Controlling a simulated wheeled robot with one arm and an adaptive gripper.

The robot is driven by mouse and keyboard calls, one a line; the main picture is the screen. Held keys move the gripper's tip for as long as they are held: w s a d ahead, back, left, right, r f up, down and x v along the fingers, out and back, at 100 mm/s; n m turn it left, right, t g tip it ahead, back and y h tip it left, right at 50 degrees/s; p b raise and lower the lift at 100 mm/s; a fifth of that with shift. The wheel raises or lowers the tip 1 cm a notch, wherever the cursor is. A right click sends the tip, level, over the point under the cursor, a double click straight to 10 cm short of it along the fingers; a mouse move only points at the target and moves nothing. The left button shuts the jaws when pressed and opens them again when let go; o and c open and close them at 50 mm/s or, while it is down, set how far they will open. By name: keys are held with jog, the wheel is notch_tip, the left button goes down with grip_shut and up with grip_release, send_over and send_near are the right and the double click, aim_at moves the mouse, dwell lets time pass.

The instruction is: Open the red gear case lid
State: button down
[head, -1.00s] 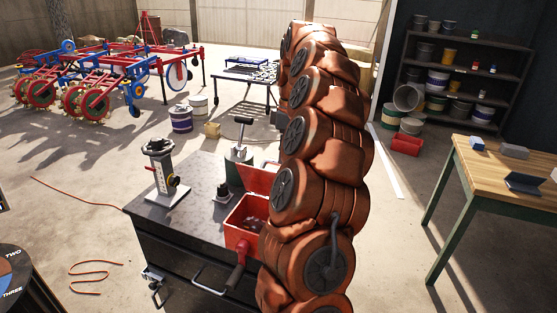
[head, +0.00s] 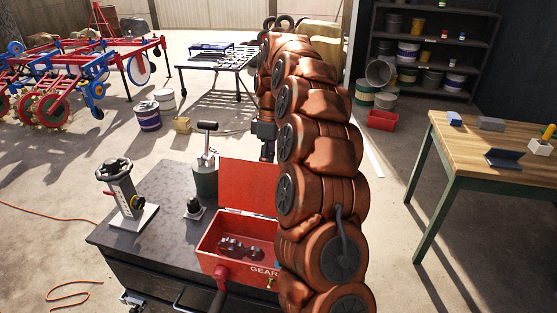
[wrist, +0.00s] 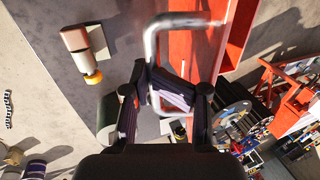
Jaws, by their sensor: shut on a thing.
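The red gear case (head: 212,262) stands on the dark workbench top, with grey gears (head: 238,248) inside it. Its red lid (head: 248,185) is raised, standing up at the back edge of the case; my arm hides its right part. In the wrist view the lid (wrist: 188,45) carries a bent silver handle (wrist: 152,45). My gripper (wrist: 172,84) is shut on this handle. In the head view my gripper (head: 265,138) shows just above the lid, partly behind my arm.
A wooden table (head: 490,150) stands at right.

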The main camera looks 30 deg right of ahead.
jog(key=shift+s+a+f+g, duration=0.1)
jog(key=shift+a+f+g, duration=0.05)
jog(key=shift+f, duration=0.5)
jog(key=shift+s+a+f+g, duration=0.1)
jog(key=shift+f+g, duration=0.05)
jog(key=shift+f, duration=0.45)
jog(key=c, duration=1.3)
grip_release()
jog(key=shift+w, duration=0.1)
jog(key=shift+o, duration=0.6)
jog(key=shift+w+a, duration=0.2)
jog(key=shift+w, duration=0.15)
jog(key=shift+a+r, duration=0.1)
jog(key=shift+r, duration=0.15)
jog(key=shift+s+d+r, duration=0.1)
jog(key=shift+d+r, duration=0.1)
jog(key=shift+d, duration=0.1)
jog(key=shift+d+r+p, duration=0.1)
jog(key=shift+r+p, duration=0.2)
jog(key=shift+r, duration=0.2)
